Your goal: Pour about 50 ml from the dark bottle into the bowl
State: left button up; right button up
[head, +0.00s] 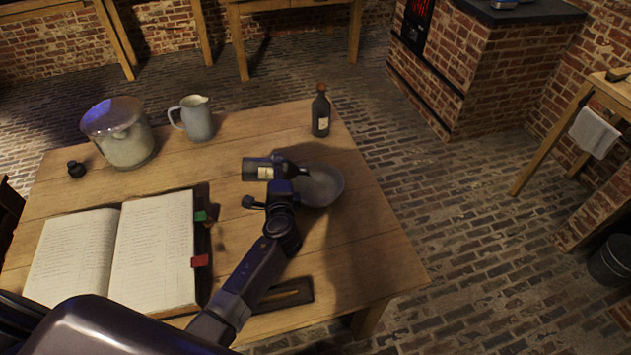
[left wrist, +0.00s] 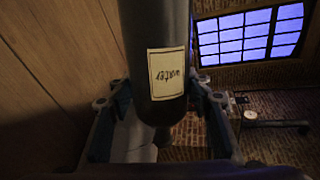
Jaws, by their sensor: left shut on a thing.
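A dark bottle (head: 258,169) with a pale label lies nearly level in the air, its neck pointing right over the grey bowl (head: 322,187). My left gripper (head: 280,187) is shut on it. In the left wrist view the bottle (left wrist: 155,30) passes between the fingers (left wrist: 158,110), and its label seems to read "water", upside down. The bowl stands at the right of the table, partly hidden by the gripper. I cannot make out any liquid stream or the level in the bowl. A second dark bottle (head: 320,114) stands upright with a brown stopper behind the bowl. My right gripper is not in view.
A large lidded jar (head: 128,145), a grey jug (head: 196,120) and a small black object (head: 76,169) stand at the back left of the table. An open book (head: 150,250) lies front left. A dark tray (head: 300,290) lies under my arm. The table's right front is clear.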

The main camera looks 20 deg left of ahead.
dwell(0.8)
pick_arm(q)
jog(key=shift+s+a+r+n+h, duration=0.15)
jog(key=shift+a+n+h, duration=0.15)
jog(key=shift+n, duration=0.6)
jog(key=shift+n+t+h+b, duration=0.3)
jog(key=shift+n+b, duration=0.1)
jog(key=shift+n, duration=0.2)
jog(key=shift+s+a+f+n+b, duration=0.2)
jog(key=shift+a+f+n+b, duration=0.15)
jog(key=shift+f+n+b, duration=0.25)
jog(key=shift+a+h, duration=0.2)
jog(key=shift+h, duration=0.1)
jog(key=shift+r, duration=0.1)
